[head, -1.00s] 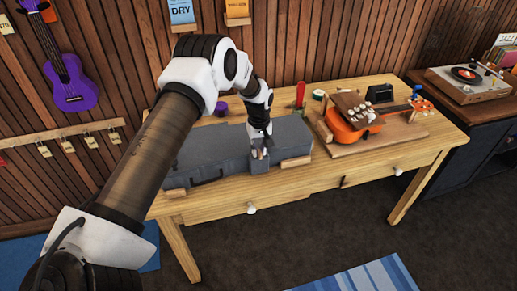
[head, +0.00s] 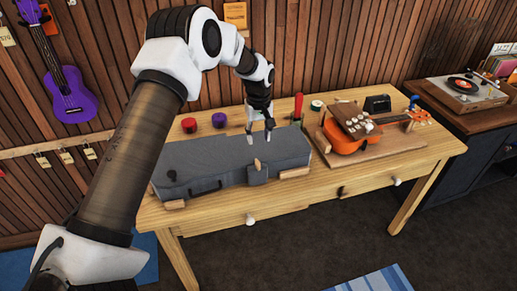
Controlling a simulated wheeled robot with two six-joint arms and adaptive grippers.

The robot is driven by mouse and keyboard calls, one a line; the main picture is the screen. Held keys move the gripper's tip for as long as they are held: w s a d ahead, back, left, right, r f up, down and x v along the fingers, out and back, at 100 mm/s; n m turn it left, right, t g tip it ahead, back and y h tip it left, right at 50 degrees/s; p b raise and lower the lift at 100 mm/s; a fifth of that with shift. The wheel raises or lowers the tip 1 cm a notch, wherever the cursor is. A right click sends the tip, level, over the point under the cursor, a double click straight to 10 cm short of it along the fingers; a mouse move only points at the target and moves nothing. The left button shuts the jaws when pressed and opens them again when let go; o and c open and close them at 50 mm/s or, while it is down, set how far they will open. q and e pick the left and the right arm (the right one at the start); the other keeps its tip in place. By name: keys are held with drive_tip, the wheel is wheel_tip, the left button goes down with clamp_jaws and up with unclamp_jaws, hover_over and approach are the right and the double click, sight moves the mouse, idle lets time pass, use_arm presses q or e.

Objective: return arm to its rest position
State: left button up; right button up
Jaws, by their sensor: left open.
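My left arm (head: 130,150) reaches in from the left across the picture. Its left gripper (head: 259,139) is open and empty, with the fingers pointing down above the grey case (head: 215,157). The case lies on the wooden workbench (head: 300,192) with its lid down and a handle on its front. A small light-coloured piece (head: 257,165) shows at the case's front. My right gripper is not in view.
Right of the case an orange ukulele (head: 350,143) lies on a wooden board (head: 400,140). A red-handled tool (head: 298,106) and red and purple round items (head: 189,125) stand behind the case. A purple ukulele (head: 72,95) hangs on the wall.

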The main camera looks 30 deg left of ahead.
use_arm(q)
drive_tip(key=shift+r, duration=0.45)
